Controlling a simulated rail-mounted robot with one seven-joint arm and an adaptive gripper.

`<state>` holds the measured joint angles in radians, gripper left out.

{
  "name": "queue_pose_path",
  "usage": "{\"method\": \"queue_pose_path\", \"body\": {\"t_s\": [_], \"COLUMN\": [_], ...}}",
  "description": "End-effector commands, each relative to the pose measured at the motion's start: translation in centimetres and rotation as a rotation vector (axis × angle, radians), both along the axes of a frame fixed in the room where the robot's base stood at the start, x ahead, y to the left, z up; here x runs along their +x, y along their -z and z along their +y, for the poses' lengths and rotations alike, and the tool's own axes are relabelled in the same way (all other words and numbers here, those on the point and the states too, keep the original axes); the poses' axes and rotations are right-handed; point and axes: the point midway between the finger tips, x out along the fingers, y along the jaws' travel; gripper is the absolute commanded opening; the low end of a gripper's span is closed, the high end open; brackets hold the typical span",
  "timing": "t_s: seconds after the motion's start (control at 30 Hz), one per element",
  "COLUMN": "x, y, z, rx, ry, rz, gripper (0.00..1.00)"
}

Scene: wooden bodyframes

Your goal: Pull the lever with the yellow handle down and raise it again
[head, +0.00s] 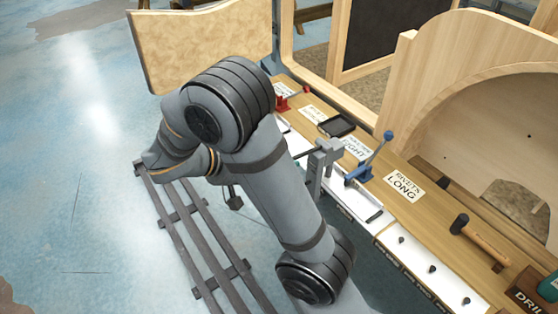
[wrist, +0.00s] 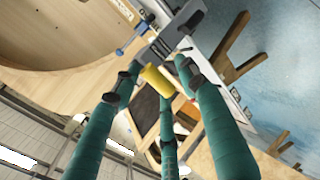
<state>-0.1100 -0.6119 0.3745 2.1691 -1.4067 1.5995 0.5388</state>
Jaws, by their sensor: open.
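The yellow handle (wrist: 157,79) shows in the wrist view as a short cylinder, seen between the fingertips of my gripper (wrist: 160,97). In the head view a grey metal lever fixture (head: 318,168) stands at the bench edge, just right of my arm. The yellow handle is hidden in the head view, and my arm hides most or all of my gripper there.
A curved wooden frame (head: 475,60) stands at the right. A dark rail (head: 190,225) lies on the open blue floor.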

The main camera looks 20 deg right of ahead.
Motion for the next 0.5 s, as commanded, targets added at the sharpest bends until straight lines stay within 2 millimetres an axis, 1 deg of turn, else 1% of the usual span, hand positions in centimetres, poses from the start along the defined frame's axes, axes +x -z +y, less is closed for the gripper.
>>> {"method": "queue_pose_path", "body": {"t_s": [0.17,0.27,0.37,0.5], "x": [0.0,-0.1,-0.3,-1.0], "y": [-0.1,-0.3,-1.0,-2.4], "z": [-0.1,0.3,1.4,3.8], "rx": [-0.001,-0.002,0.0,0.002], "ry": [0.001,0.0,-0.001,-0.003], "rz": [-0.001,-0.002,-0.004,-0.005], "gripper": [0.42,0.42,0.42,0.42]}}
